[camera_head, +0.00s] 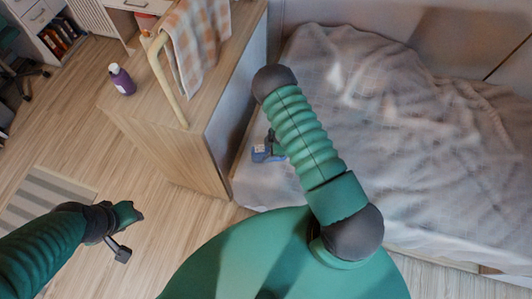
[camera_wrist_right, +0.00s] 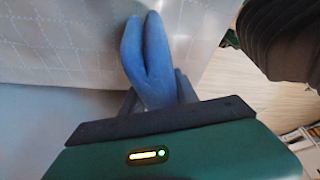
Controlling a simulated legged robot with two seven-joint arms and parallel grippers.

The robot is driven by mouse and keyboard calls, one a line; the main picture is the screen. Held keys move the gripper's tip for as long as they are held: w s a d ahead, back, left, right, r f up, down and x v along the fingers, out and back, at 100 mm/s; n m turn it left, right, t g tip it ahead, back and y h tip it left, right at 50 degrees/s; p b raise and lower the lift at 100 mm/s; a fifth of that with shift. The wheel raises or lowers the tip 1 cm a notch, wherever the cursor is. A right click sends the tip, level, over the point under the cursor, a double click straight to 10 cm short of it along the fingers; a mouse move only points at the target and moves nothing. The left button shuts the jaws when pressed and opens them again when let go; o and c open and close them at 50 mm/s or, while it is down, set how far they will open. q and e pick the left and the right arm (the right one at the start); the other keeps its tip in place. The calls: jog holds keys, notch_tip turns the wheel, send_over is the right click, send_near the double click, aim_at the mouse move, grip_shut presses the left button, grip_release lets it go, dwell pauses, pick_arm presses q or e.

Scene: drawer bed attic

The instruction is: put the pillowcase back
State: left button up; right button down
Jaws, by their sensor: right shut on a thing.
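My right gripper (camera_head: 265,153) is at the near left corner of the bed, partly covered by my arm. Its blue fingers (camera_wrist_right: 143,45) are closed together in the right wrist view, against pale cloth with stitched lines (camera_wrist_right: 65,40). I cannot tell whether this cloth is the pillowcase or bedding; the pinched part is hidden between the fingers. A rumpled grey-white cover (camera_head: 400,130) lies over the bed. An orange-and-white checked cloth (camera_head: 197,40) hangs on a wooden rack (camera_head: 165,80). My left gripper (camera_head: 124,235) is over the floor at the left, its finger gap unclear.
A striped rug (camera_head: 45,195) lies on the wooden floor. A shelf of books (camera_head: 62,33) is at the far left. The floor between rug and cabinet is clear.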

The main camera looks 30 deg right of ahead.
jog(key=c, duration=1)
grip_release()
jog(key=shift+d+f, duration=0.1)
jog(key=shift+d, duration=0.7)
jog(key=shift+o, duration=0.4)
jog(key=shift+a, duration=0.35)
jog(key=shift+a+r, duration=0.3)
jog(key=shift+a, duration=0.05)
jog(key=v, duration=0.3)
jog(key=p+v, duration=0.1)
jog(key=v, duration=0.7)
jog(key=shift+d+p, duration=0.3)
jog(key=shift+d, duration=0.15)
jog(key=w+r+m+t+h, duration=0.4)
jog(key=w+r+m, duration=0.3)
jog(key=r, duration=0.6)
pick_arm(q)
jog(key=shift+d+r, duration=0.7)
jog(key=shift+r, duration=0.25)
pick_arm(e)
jog(key=s+a+r+m+g, duration=0.1)
jog(key=s+a+r+m, duration=0.1)
jog(key=s+a+r, duration=0.2)
jog(key=s+a+r+m+g, duration=0.2)
jog(key=s+a, duration=0.4)
jog(key=s, duration=0.4)
notch_tip(320, 180, up, 3)
jog(key=shift+s+a+f+m, duration=0.15)
jog(key=shift+s+a+m, duration=0.25)
jog(key=shift+m, duration=0.4)
